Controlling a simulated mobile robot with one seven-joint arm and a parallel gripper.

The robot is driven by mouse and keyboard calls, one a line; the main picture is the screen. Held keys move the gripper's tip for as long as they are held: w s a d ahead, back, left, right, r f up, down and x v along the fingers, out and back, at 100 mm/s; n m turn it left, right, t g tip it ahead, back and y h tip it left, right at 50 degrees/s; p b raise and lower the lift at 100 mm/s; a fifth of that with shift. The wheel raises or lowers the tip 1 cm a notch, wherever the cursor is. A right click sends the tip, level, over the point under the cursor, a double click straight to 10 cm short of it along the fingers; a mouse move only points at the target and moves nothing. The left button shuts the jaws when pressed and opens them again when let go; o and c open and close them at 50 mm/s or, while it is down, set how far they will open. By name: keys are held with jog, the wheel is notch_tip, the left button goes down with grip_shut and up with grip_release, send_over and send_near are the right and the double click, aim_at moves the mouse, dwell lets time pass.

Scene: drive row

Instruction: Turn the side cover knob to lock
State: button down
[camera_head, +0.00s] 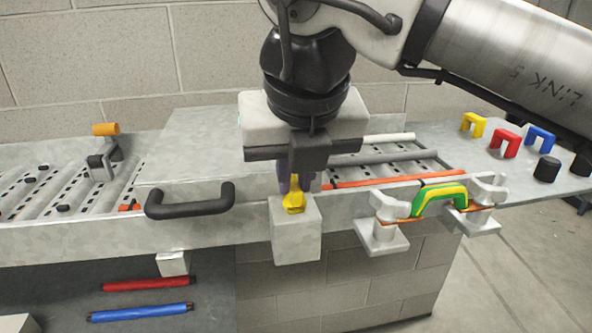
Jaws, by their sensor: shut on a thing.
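The side cover knob (294,203) is yellow and sits on a grey block (296,238) on the front of the conveyor frame. My gripper (294,182) comes down from above with its dark fingers at the knob and is shut on it. The fingers hide part of the knob's upper end. The grey cover plate (200,150) lies flat behind, with a black handle (190,201) on the front to the left of the knob.
A green and yellow handle (438,199) sits between two grey brackets at right. Yellow (473,124), red (507,139) and blue (540,136) U-shaped pieces stand on the right plate. Red (150,284) and blue (140,312) rollers lie on the lower left shelf.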

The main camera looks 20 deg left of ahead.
dwell(0.4)
jog(key=c, duration=1.5)
grip_release()
jog(key=shift+o, duration=0.2)
jog(key=p+v, duration=0.2)
jog(key=v, duration=1.1)
jog(key=shift+r, duration=0.4)
jog(key=shift+s, duration=0.15)
